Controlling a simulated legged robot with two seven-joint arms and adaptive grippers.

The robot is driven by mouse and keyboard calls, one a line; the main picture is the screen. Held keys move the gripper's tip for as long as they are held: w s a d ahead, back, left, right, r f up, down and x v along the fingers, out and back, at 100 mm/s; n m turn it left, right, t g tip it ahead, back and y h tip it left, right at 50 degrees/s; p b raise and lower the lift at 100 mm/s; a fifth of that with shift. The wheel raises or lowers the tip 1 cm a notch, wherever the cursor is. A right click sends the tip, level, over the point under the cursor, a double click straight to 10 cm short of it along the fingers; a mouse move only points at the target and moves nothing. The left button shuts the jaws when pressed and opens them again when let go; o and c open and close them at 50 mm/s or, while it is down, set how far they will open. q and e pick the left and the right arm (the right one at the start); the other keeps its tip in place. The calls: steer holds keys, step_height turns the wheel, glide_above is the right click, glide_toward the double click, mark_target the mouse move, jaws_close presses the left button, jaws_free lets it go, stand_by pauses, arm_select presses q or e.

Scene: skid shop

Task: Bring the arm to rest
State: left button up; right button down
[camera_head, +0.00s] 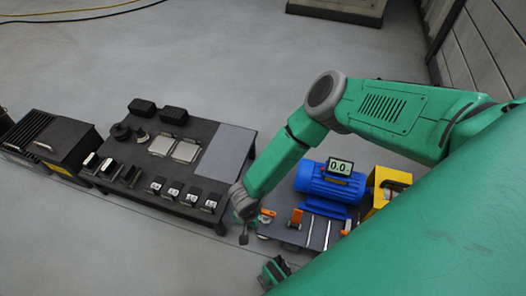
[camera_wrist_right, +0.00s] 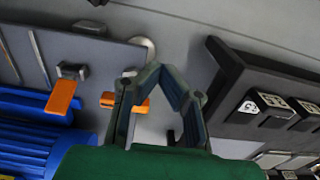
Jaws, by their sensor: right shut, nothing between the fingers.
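My right arm reaches in from the right in the head view, bent at the elbow, with its forearm pointing down. My right gripper (camera_head: 243,238) hangs between the dark table and the blue motor's skid. In the right wrist view its two fingers (camera_wrist_right: 165,72) converge at their tips, shut with nothing between them.
A dark table (camera_head: 205,217) with plates, black blocks and labelled blocks stands left of the gripper. To its right is a skid plate (camera_head: 290,233) with orange-handled clamps (camera_head: 297,216), a blue motor (camera_head: 325,184) and a yellow bracket (camera_head: 379,191). Open floor (camera_head: 240,60) lies beyond.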

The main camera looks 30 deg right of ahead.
steer(key=s+d+r+n, duration=0.55)
steer(key=s+r, duration=0.25)
steer(key=r, duration=0.3)
steer(key=s+d+r+n, duration=0.5)
steer(key=s+d+r, duration=0.25)
steer(key=r, duration=0.45)
step_height(320, 180, up, 12)
steer(key=p, duration=1.3)
steer(key=shift+s+a+f+t, duration=0.15)
steer(key=shift+a+f+t, duration=0.1)
steer(key=shift+t, duration=0.05)
